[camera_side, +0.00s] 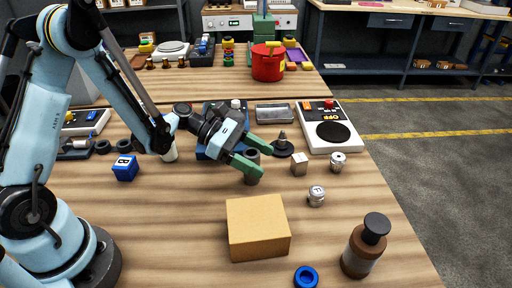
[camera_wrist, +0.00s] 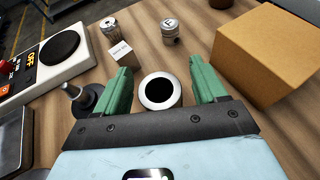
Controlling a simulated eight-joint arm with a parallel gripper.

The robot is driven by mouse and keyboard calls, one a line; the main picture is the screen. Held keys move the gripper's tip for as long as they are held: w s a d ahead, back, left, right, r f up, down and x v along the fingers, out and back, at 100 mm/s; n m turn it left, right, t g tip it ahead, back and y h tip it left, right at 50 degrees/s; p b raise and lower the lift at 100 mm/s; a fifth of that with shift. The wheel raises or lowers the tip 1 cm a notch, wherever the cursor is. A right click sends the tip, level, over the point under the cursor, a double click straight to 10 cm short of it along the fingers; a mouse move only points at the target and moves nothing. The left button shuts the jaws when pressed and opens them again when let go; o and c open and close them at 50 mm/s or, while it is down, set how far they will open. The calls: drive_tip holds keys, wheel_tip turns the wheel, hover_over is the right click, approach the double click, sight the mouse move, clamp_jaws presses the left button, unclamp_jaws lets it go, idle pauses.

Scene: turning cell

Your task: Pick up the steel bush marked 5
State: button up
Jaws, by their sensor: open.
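In the wrist view the cylinder's pale ring top with a black hole (camera_wrist: 147,98) lies between the fingers of my gripper (camera_wrist: 160,78), with gaps on both sides. No mark on it is readable. A small steel piece marked with what looks like F (camera_side: 316,196) stands to the right; it also shows in the wrist view (camera_wrist: 170,32). Another steel cylinder (camera_side: 338,162) stands farther back, its mark unclear. I cannot read a 5 anywhere.
A cardboard box (camera_side: 258,230) is in front. A white device with a black disc (camera_side: 328,135) is behind. Bench is clear left of the box.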

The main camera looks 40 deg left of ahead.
drive_tip(key=shift+w+d+f, duration=0.1)
drive_tip(key=shift+d+f, duration=0.05)
drive_tip(key=shift+d, duration=0.1)
clamp_jaws()
drive_tip(key=shift+r, duration=0.2)
idle(0.3)
